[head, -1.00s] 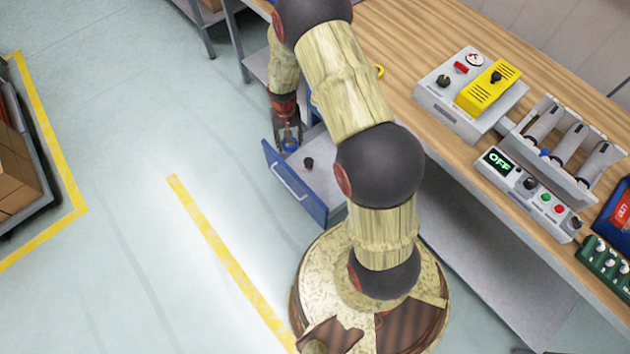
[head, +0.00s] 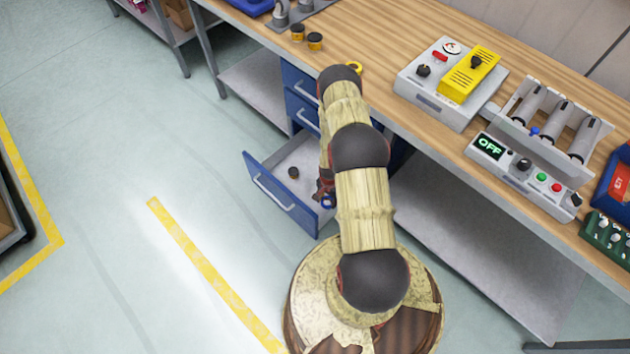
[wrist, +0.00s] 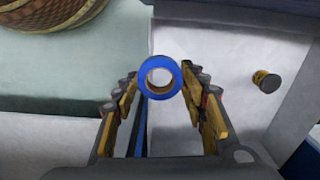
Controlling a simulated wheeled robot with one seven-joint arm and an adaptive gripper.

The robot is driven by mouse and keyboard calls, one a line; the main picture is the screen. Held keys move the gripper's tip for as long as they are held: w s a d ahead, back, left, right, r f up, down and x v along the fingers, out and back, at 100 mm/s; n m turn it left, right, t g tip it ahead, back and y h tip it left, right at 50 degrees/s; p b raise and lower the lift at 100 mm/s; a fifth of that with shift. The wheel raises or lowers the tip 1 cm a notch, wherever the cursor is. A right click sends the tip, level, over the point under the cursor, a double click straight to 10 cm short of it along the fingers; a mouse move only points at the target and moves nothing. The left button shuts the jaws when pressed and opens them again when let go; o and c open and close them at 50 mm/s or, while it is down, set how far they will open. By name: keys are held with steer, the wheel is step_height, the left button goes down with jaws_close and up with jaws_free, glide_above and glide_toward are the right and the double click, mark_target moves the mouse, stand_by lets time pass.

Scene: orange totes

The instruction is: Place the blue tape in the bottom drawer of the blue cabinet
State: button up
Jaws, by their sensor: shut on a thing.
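The blue tape (wrist: 148,88) is a ring held between the fingers of my gripper (wrist: 160,92), which is shut on it. In the head view the tape (head: 328,202) shows at the right side of the pulled-out bottom drawer (head: 276,200), with my gripper (head: 325,188) mostly hidden by my arm. The blue cabinet (head: 300,82) stands under the workbench, its upper drawers shut. In the wrist view the tape is over the drawer's edge area, with pale drawer floor (wrist: 235,75) to the right. Its exact height above the drawer is unclear.
A small dark round item with a yellowish side (wrist: 266,81) stands in the drawer. Floor left of the drawer is clear.

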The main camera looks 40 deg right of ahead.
steer(key=f, duration=0.1)
steer(key=s+f, duration=0.2)
steer(key=shift+d+m, duration=0.25)
steer(key=shift+m, duration=0.15)
steer(key=shift+s+d+f+b, duration=0.1)
steer(key=shift+f+b, duration=0.2)
steer(key=w+d+f+b, duration=0.1)
steer(key=w+f+b, duration=0.1)
steer(key=w+f, duration=0.1)
steer(key=w+d+f+b, duration=0.1)
steer(key=w+f+b, duration=0.1)
steer(key=w, duration=0.3)
steer(key=w+d+f+b, duration=0.1)
steer(key=w+f+b, duration=0.1)
steer(key=w+f, duration=0.2)
steer(key=shift+w+d+b, duration=0.2)
steer(key=shift+d+b, duration=0.1)
steer(key=shift+d, duration=0.1)
steer(key=shift+w+d+f+b, duration=0.1)
steer(key=shift+f+b, duration=0.15)
steer(key=shift+f, duration=0.4)
steer(key=shift+w+a+f+b, duration=0.15)
steer(key=shift+f+b, duration=0.15)
steer(key=shift+f, duration=0.3)
steer(key=shift+w+d+f+b, duration=0.15)
steer(key=shift+f+b, duration=0.1)
steer(key=shift+f, duration=0.4)
steer(key=shift+s+f, duration=0.1)
steer(key=o, duration=1)
steer(key=shift+o, duration=0.6)
